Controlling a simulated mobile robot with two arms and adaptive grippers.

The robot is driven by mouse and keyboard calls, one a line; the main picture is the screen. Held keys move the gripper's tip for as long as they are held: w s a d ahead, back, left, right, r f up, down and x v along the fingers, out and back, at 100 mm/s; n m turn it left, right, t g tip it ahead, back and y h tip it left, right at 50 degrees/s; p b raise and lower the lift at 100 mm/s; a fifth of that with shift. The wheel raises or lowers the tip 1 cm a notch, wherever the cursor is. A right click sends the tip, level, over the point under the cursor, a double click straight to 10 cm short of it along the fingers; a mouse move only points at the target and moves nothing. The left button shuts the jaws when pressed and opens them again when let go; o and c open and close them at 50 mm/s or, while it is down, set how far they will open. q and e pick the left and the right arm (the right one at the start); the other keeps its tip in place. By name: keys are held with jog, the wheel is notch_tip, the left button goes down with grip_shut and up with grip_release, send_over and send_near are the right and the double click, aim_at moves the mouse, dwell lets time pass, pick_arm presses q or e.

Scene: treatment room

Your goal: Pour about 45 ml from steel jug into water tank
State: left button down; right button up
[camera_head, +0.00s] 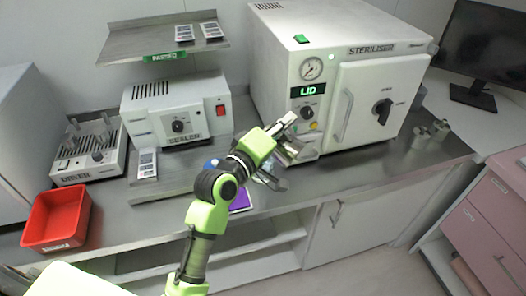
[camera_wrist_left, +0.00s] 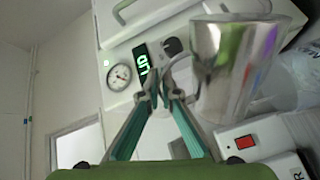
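The steel jug (camera_wrist_left: 235,75) is large in the left wrist view, shiny and slightly tilted in that picture. In the head view its metal (camera_head: 292,153) shows only in part, in front of the steriliser, beside my left gripper (camera_head: 288,122). In the left wrist view my left gripper (camera_wrist_left: 165,98) has its fingertips closed together at the jug's handle (camera_wrist_left: 179,76). The jug's contents are hidden. I cannot clearly make out the water tank; the steriliser (camera_head: 350,95) has a small fitting on its top (camera_head: 268,6) and its display reads "LID". My right gripper is not in view.
The sealer (camera_head: 178,112) stands left of the steriliser, below a shelf (camera_head: 165,42). A clear object (camera_head: 268,178) and purple item (camera_head: 241,200) lie below my gripper. Small metal pieces (camera_head: 432,132) stand right.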

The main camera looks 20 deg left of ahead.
aim_at(302, 147)
pick_arm(q)
jog(key=shift+d+r, duration=0.1)
jog(key=shift+d, duration=0.1)
jog(key=shift+s+d, duration=0.25)
jog(key=shift+d, duration=0.7)
jog(key=shift+r+n+p, duration=0.1)
jog(key=shift+n+p, duration=0.2)
jog(key=shift+n, duration=0.2)
dwell(0.8)
jog(key=m, duration=0.1)
jog(key=d+m+p, duration=0.1)
jog(key=s+d+r+m+p, duration=0.1)
jog(key=shift+d, duration=0.25)
jog(key=m, duration=0.1)
jog(key=d+m, duration=0.1)
jog(key=shift+s+f+m, duration=0.15)
jog(key=shift+f+m, duration=0.15)
jog(key=shift+f, duration=0.05)
